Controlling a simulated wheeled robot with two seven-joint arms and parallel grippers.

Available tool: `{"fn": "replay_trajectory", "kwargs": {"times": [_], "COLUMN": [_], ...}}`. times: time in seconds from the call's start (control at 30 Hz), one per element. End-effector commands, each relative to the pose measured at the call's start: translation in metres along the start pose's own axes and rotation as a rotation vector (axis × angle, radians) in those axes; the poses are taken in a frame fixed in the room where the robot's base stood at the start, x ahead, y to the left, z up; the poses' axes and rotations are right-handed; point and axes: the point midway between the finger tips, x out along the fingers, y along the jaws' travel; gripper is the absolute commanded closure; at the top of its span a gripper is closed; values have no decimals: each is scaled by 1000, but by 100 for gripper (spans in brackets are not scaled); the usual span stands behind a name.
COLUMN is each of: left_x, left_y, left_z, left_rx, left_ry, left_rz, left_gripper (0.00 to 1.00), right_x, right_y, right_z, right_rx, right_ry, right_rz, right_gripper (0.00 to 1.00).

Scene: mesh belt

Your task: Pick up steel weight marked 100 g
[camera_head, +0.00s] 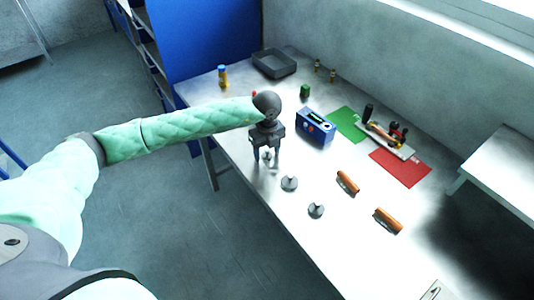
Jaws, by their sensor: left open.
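Two grey steel weights with knobs stand on the pale table, one nearer my gripper (289,183) and one further toward the front (316,210). A small, partly hidden metal object, apparently another weight (268,157), shows between and behind the fingers of my left gripper (266,161). The gripper points down at the table's left edge, its two fingers apart. I cannot tell whether the fingers touch that object. Marks on the weights are too small to read, so I cannot tell which is 100 g. My right gripper is not in view.
A blue device (315,128) stands behind the weights, near a green mat (346,122) and a red mat (405,170). Two orange-brown handled items (347,183) (388,220) lie to the right. A dark tray (274,64) is at the back. The front table is mostly clear.

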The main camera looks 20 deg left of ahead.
Motion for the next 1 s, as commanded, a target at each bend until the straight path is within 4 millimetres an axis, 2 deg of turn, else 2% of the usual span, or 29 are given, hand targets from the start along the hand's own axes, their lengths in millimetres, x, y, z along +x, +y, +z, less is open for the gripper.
{"fn": "replay_trajectory", "kwargs": {"times": [0.13,0.17,0.4,0.73,0.83,0.9,1.0], "left_x": [0,0,0,-6,-17,-29,-48], "left_y": [0,0,0,0,0,0,-1], "left_z": [0,0,0,0,0,0,-4], "left_rx": [0,0,0,0,1,2,4], "left_ry": [0,0,0,0,-1,-1,0], "left_rz": [0,0,0,-1,-1,-2,-1], "left_gripper": [41,45,91,91,91,91,91], "right_x": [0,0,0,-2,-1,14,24], "right_y": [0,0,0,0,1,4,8], "right_z": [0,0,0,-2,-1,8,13], "right_rx": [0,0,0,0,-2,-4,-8], "right_ry": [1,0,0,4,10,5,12], "right_rz": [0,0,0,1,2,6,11], "right_gripper": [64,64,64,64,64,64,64]}}
